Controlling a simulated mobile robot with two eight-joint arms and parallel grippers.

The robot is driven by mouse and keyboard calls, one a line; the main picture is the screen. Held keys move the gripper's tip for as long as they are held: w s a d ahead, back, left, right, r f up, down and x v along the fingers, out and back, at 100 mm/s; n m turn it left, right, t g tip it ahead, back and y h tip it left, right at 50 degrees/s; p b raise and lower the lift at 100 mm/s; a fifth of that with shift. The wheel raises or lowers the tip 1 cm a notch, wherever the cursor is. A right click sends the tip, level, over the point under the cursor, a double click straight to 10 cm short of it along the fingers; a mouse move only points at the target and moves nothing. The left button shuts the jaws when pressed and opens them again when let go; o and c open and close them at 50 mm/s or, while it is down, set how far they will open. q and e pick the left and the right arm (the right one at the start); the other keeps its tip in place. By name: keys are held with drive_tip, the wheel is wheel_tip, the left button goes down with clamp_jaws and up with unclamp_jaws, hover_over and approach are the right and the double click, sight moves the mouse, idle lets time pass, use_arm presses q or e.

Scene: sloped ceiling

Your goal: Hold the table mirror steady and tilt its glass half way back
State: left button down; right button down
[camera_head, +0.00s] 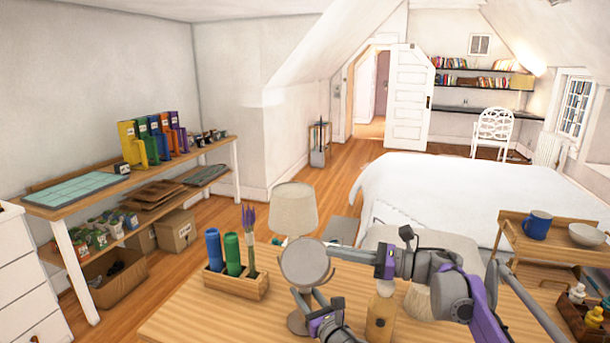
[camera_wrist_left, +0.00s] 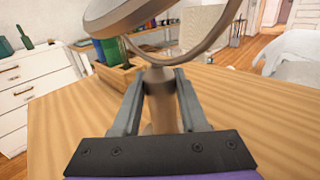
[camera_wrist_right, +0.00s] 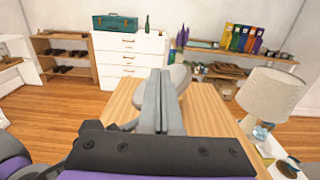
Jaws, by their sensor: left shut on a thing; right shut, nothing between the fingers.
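The table mirror (camera_head: 305,262) stands on the wooden table, its round grey glass on a stem above a round base. My left gripper (camera_head: 305,299) is shut around the stem, below the glass; the left wrist view shows the stem (camera_wrist_left: 160,88) between its fingers and the tilted glass (camera_wrist_left: 135,12) inside a curved yoke. My right gripper (camera_head: 335,251) is shut and empty, its fingertips by the glass's upper right edge. In the right wrist view, the closed fingers (camera_wrist_right: 159,100) cover part of the mirror (camera_wrist_right: 181,76); whether they touch it I cannot tell.
A wooden holder (camera_head: 237,284) with blue and green bottles stands left of the mirror. A lamp (camera_head: 294,208) stands behind it. A bottle with a wooden-coloured body (camera_head: 381,318) stands right, under my right arm. The table's front left is clear.

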drive_tip(key=v, duration=0.6)
drive_tip(key=shift+r, duration=0.25)
idle(0.3)
use_arm(q)
drive_tip(key=shift+c, duration=1.8)
unclamp_jaws()
